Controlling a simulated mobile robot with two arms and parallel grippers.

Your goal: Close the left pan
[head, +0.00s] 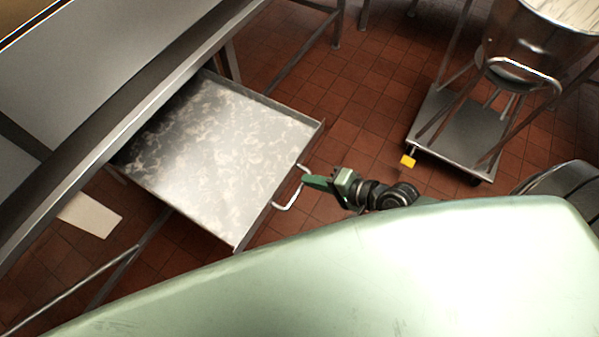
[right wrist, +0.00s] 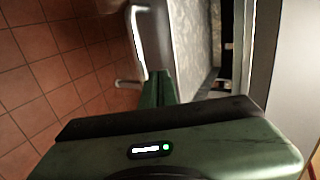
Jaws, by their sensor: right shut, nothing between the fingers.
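The pan (head: 215,150) is a wide, shallow metal tray with a mottled grey bottom, pulled out from under the steel table at the left of the head view. Its bent wire handle (head: 290,190) is on its outer right side. My right gripper (head: 308,181) is shut and empty, with its green fingertips close beside the handle; I cannot tell whether they touch. In the right wrist view the shut green fingers (right wrist: 158,88) point at the pale handle (right wrist: 137,45), with the pan's side wall (right wrist: 168,40) just right of it. My left gripper is not in view.
The steel table (head: 120,90) runs along the left, above the pan's inner end. A wheeled trolley (head: 455,135) with a large metal bowl (head: 535,40) over it stands at the upper right. A pale sheet (head: 90,215) lies below the table. Red tile floor between pan and trolley is clear.

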